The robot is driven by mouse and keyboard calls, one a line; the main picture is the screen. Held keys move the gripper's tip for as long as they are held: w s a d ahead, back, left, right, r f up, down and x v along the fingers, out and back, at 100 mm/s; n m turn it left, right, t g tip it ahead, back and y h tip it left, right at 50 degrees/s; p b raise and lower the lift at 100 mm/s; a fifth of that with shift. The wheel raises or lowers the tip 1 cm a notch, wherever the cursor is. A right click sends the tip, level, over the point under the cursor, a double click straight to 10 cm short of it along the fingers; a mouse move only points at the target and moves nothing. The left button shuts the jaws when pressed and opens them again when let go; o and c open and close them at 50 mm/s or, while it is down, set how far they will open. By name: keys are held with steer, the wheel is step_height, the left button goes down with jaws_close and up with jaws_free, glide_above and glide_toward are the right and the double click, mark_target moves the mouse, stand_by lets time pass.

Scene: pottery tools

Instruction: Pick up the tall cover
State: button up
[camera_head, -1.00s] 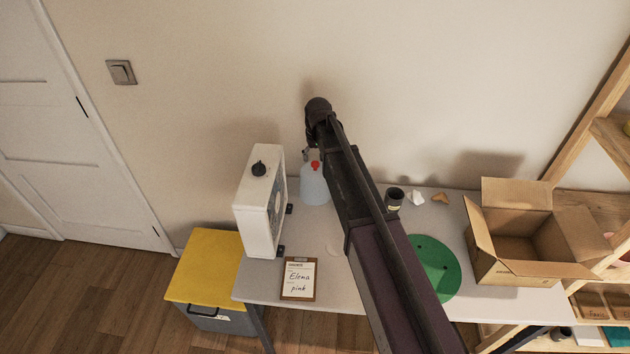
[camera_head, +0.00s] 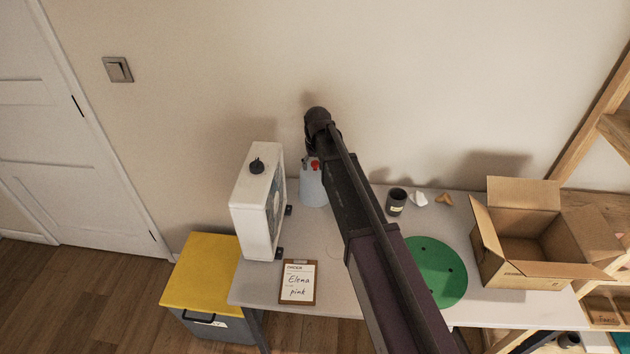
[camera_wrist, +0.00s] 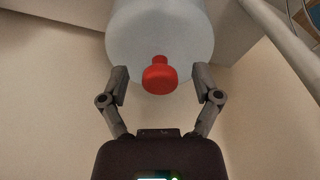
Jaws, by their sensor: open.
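The tall cover (camera_head: 312,188) looks like a pale blue, rounded dome with a red knob (camera_head: 315,166). It stands upright at the back of the table, right of the white box-like unit, partly hidden by my arm. In the wrist view the dome (camera_wrist: 160,32) fills the top, and its red knob (camera_wrist: 160,76) shows in the middle. My gripper (camera_wrist: 161,82) is open, with one finger on each side of the knob and gaps between; it holds nothing. In the head view my arm's end is above the cover, and the fingers are hard to make out.
A white unit with a dark knob (camera_head: 256,200) stands close left of the cover. A clipboard (camera_head: 298,281) lies in front. Right of my arm are a dark cup (camera_head: 396,201), small pale pieces (camera_head: 420,199), a green disc (camera_head: 440,270) and an open cardboard box (camera_head: 530,268).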

jaws_close()
stand_by(0.3)
steer(key=shift+r, duration=0.2)
step_height(320, 180, up, 3)
steer(key=p, duration=0.3)
steer(key=shift+r+p, duration=0.2)
steer(key=shift+p, duration=0.2)
steer(key=s+d+r+p, duration=0.1)
steer(key=s+d, duration=0.1)
steer(key=s, duration=1.4)
steer(key=shift+d, duration=0.2)
steer(key=shift+r, duration=0.1)
